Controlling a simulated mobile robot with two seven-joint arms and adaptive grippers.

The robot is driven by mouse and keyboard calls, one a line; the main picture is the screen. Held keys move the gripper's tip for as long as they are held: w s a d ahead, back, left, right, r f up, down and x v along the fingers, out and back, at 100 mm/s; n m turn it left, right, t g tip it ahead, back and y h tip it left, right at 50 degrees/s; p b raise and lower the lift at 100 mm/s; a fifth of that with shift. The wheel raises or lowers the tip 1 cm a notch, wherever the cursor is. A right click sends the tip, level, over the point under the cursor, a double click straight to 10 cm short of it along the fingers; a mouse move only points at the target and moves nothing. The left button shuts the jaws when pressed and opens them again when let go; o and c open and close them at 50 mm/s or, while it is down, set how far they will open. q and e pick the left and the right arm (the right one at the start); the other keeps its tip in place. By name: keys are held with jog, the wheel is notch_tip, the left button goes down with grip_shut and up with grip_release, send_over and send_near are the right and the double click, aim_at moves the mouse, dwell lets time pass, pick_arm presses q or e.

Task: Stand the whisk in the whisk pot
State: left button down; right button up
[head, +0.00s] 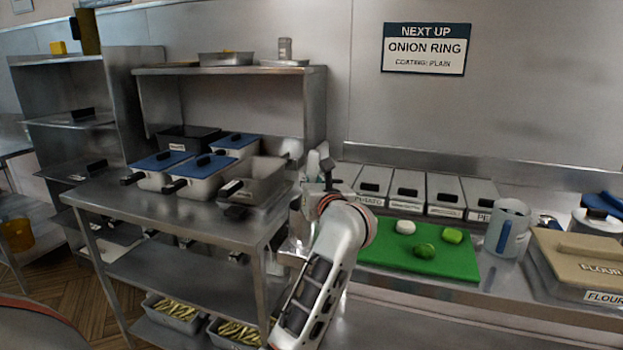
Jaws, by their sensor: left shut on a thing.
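My left gripper (325,180) shows at the end of my pale arm, near the middle of the head view, between the steel stand and the counter. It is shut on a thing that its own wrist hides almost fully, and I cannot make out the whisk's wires. I cannot pick out the whisk pot for certain; the place behind my wrist is covered. A grey cylindrical vessel with a blue upright strip (507,228) stands on the counter at the right, upright and well apart from the gripper. My right gripper is not in view.
A green board (440,262) with several small food items lies right of my arm. Labelled bins (408,188) line the wall behind it. A flour box (582,262) stands far right. The steel stand (262,235) at left holds blue-lidded pans (200,180).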

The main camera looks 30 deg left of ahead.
pick_arm(q)
jog(key=c, duration=1.8)
grip_release()
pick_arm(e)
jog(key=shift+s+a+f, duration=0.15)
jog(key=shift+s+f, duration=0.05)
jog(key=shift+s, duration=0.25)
pick_arm(q)
jog(key=shift+d, duration=0.1)
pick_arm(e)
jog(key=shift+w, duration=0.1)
pick_arm(q)
jog(key=shift+s+d, duration=0.15)
jog(key=shift+s, duration=0.05)
jog(key=v, duration=0.7)
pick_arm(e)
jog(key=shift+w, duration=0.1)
